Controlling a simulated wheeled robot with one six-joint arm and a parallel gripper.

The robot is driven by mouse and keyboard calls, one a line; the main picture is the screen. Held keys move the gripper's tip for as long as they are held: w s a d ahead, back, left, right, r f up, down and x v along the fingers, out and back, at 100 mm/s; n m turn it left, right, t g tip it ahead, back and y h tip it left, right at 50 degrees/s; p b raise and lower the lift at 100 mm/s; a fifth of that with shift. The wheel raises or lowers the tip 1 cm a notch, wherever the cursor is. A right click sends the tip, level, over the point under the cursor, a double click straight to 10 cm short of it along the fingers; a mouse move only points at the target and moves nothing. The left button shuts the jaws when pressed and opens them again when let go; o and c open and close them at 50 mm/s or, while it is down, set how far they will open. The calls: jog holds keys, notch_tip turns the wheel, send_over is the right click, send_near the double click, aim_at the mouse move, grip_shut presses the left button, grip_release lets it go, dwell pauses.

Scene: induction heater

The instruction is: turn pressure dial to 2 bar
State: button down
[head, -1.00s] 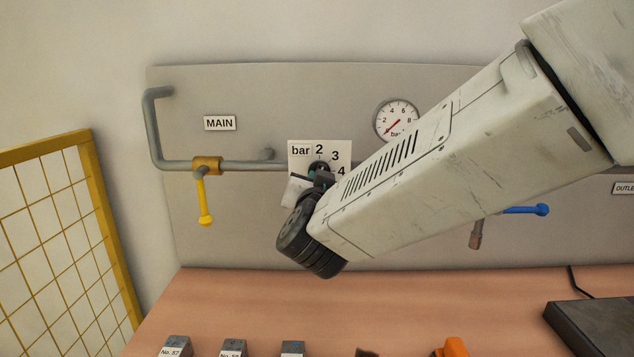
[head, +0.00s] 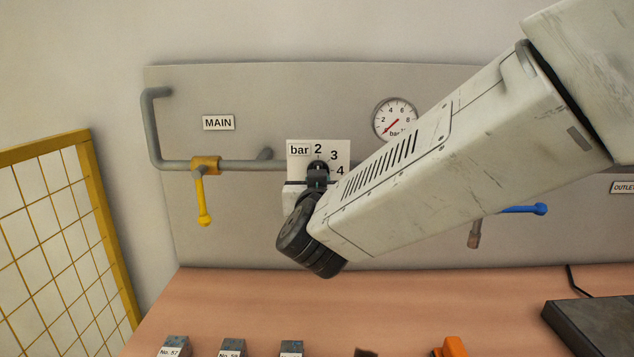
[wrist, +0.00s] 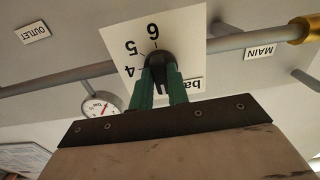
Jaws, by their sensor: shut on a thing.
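The pressure dial is a small black knob (wrist: 158,62) on a white plate (head: 301,163) marked "bar" with numbers around it. In the head view 2, 3 and 4 show; in the wrist view (wrist: 133,32) 4, 5 and 6 show. My gripper (wrist: 160,78), with green fingers, is shut on the knob, one finger on each side. The knob's pointer is hidden, so its setting cannot be read. A round gauge (head: 396,120) to the right has a red needle pointing low left, below its 2.
A pipe with a yellow-handled valve (head: 203,190) runs left of the dial, under the MAIN sign (head: 218,123). A blue handle (head: 525,209) is at right. Blocks (head: 232,348) and an orange thing (head: 452,347) stand on the bench (head: 400,300). My arm hides part of the panel.

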jog(key=shift+f, duration=0.1)
jog(key=c, duration=1.4)
grip_release()
jog(key=shift+o, duration=0.2)
jog(key=shift+s, duration=0.1)
jog(key=s, duration=0.7)
jog(key=shift+s+a, duration=0.15)
jog(key=shift+s, duration=0.2)
